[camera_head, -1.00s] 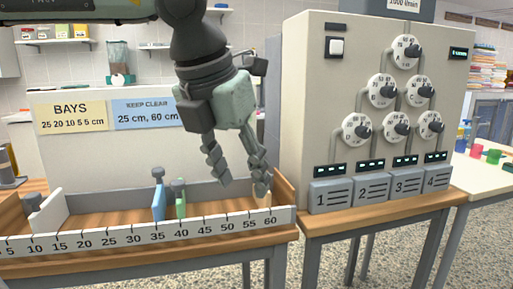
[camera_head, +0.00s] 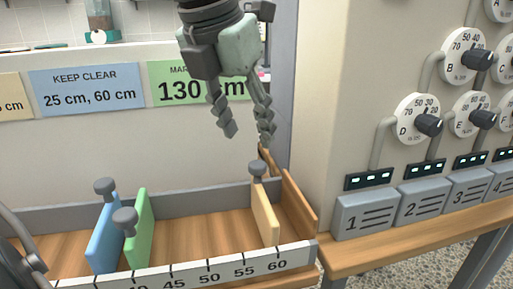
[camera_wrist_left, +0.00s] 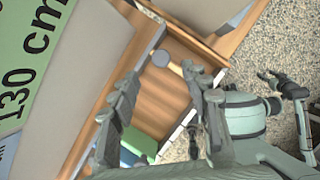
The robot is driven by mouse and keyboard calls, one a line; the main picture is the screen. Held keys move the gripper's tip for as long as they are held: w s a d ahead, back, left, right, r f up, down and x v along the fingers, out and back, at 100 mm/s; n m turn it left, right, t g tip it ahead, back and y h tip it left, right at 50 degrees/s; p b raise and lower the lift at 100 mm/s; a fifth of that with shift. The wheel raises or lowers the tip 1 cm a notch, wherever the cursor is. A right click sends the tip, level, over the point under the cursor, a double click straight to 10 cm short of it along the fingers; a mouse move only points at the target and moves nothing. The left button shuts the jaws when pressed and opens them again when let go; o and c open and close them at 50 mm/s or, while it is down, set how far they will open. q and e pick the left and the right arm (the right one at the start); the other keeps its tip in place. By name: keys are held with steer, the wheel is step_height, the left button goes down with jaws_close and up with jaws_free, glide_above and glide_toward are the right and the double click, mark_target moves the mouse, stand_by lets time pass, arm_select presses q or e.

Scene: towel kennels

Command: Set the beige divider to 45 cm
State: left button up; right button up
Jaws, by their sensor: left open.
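The beige divider (camera_head: 266,218) stands upright near the 60 mark at the right end of the wooden trough in the head view. Its grey knob (camera_head: 258,168) is on top. My left gripper (camera_head: 248,134) is open and empty, above the knob and apart from it. In the left wrist view the knob (camera_wrist_left: 161,58) shows between and beyond the spread fingers. The white scale (camera_head: 215,268) runs along the trough's front. Its 45 mark lies right of the green divider, with bare wood between green and beige. Parts of my other arm show at right in the left wrist view, its gripper state unclear.
A blue divider (camera_head: 104,235) and a green divider (camera_head: 141,226) stand close together at the left. Wooden end wall (camera_head: 299,205) stands just right of the beige divider. The cabinet with dials (camera_head: 418,125) rises at the right. A sign (camera_head: 87,90) reads keep clear 25 cm, 60 cm.

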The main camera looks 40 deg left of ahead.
mark_target(257, 163)
arm_select(q)
steer(key=x, duration=0.7)
steer(key=shift+f, duration=0.2)
jaws_close()
